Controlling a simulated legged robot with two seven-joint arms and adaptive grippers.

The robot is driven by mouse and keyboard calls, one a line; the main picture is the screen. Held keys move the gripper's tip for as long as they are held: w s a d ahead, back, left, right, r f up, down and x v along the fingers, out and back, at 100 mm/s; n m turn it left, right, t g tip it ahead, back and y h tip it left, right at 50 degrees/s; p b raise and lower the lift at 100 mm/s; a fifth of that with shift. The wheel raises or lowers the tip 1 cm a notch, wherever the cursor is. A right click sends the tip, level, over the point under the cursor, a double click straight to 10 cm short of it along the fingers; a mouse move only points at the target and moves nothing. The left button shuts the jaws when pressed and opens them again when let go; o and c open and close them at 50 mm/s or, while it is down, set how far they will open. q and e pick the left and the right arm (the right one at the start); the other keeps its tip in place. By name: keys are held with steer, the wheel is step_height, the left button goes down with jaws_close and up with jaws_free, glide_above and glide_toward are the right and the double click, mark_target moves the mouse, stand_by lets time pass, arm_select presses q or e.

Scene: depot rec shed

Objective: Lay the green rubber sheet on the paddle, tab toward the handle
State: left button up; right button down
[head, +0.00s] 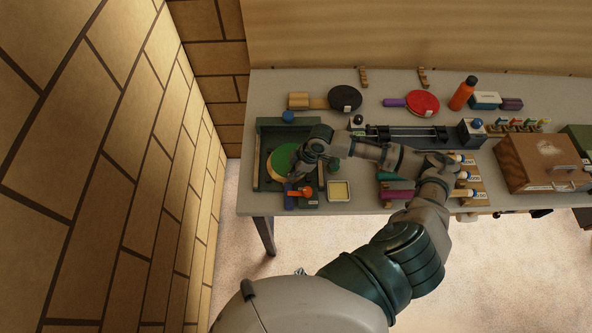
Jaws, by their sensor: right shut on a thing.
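The green rubber sheet (283,159) is at the left end of the bench, inside a dark green fixture (262,124). A tan edge, apparently the paddle (268,168), shows along its left side. I cannot tell whether the sheet lies flat on it or is held just above. My right gripper (302,167) is over the sheet's right side, shut on the sheet, and hides that part. The tab and the paddle's handle cannot be made out. My left gripper is not in view.
An orange clamp knob (305,191) is at the fixture's front. A small yellow tray (339,190) sits to its right. Black (345,98) and red (422,103) paddles, an orange bottle (462,93) and a wooden case (540,162) stand further off. A brick wall is close left.

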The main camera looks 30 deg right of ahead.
steer(key=shift+a, duration=0.2)
steer(key=c, duration=1.3)
jaws_free()
steer(key=shift+d, duration=0.15)
steer(key=shift+o, duration=0.5)
steer(key=shift+d, duration=0.15)
steer(key=shift+d+f, duration=0.15)
steer(key=shift+d, duration=0.2)
steer(key=shift+r, duration=0.2)
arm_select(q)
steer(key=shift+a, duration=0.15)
arm_select(e)
steer(key=v, duration=1.1)
steer(key=shift+d, duration=0.4)
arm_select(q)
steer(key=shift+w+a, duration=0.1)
arm_select(e)
steer(key=shift+a+r, duration=0.2)
steer(key=shift+a, duration=0.05)
